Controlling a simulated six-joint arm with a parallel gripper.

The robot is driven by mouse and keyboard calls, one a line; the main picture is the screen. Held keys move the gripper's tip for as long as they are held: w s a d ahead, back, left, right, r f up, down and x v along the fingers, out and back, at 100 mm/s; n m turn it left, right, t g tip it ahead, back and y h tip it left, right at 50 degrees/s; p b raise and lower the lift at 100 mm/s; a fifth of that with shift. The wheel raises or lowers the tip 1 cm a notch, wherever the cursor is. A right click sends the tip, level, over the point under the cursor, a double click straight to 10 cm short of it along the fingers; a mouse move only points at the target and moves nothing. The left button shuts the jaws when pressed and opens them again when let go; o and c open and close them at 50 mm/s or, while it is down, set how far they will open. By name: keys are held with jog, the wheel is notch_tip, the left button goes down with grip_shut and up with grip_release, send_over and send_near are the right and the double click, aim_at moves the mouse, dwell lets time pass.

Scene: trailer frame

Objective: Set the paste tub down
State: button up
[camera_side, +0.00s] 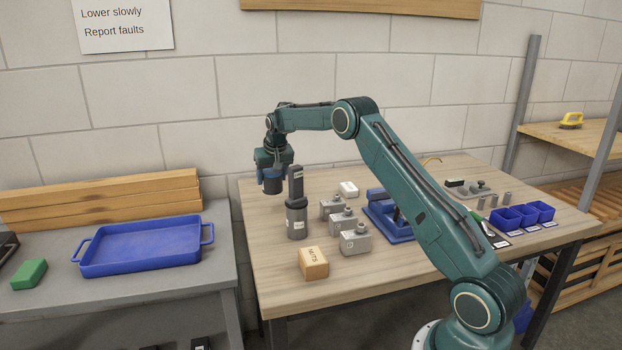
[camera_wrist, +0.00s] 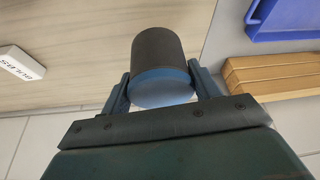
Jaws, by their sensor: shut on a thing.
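The paste tub (camera_wrist: 158,58) is a dark grey cylinder with a blue end. In the wrist view it sits between the two fingers of my gripper (camera_wrist: 163,92), which is shut on it. In the side view the tub (camera_side: 273,187) hangs below my gripper (camera_side: 271,174), near the back left of the wooden table (camera_side: 285,270). It appears held above the tabletop; the exact gap below it cannot be told.
A dark upright tool (camera_side: 297,215) stands close to the tub. Grey blocks (camera_side: 355,241), a NUTS box (camera_side: 313,263), a white BULBS box (camera_side: 349,188) and a blue fixture (camera_side: 385,222) lie to the right. A blue tray (camera_side: 140,250) rests on the side bench.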

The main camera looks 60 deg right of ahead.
aim_at(273, 189)
jog(key=shift+f, duration=0.4)
jog(key=shift+f, duration=2.85)
jog(key=shift+f, duration=0.15)
jog(key=o, duration=1.1)
jog(key=shift+o, duration=0.2)
jog(key=shift+v, duration=1.05)
jog(key=r, duration=0.6)
jog(key=s+r, duration=0.1)
jog(key=r, duration=0.3)
jog(key=shift+a, duration=0.3)
